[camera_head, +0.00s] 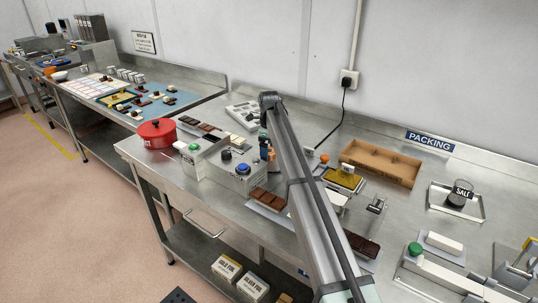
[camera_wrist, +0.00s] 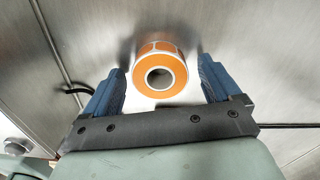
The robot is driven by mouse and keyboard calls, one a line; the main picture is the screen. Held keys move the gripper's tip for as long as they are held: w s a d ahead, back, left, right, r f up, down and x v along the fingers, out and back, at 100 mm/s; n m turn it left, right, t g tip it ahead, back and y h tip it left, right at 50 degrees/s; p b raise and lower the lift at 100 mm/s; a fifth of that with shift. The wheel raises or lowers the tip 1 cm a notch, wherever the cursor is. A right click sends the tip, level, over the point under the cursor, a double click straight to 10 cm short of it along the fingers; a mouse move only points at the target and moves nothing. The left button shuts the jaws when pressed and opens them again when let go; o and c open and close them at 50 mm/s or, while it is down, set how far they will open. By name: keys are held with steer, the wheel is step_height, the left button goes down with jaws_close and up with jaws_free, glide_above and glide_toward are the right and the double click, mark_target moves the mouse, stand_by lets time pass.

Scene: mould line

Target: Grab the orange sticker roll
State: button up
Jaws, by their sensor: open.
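The orange sticker roll (camera_wrist: 160,77) shows in the middle of the wrist view, with an orange face, pale labels along its edge and a round hole at its centre. My gripper (camera_wrist: 161,66) is open. Its two blue fingers stand on either side of the roll, with a gap visible on both sides. I cannot surely tell the roll apart from other small orange things in that view.
A cardboard tray (camera_head: 380,166) lies near the wall. A red pot (camera_head: 156,134) and a control box with a blue button (camera_head: 243,168) stand to the left. Chocolate bars (camera_head: 268,198) lie near my arm. A black cable (camera_head: 338,122) runs from the wall socket to the bench.

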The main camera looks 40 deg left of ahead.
steer(key=shift+f, duration=0.15)
steer(key=c, duration=1.1)
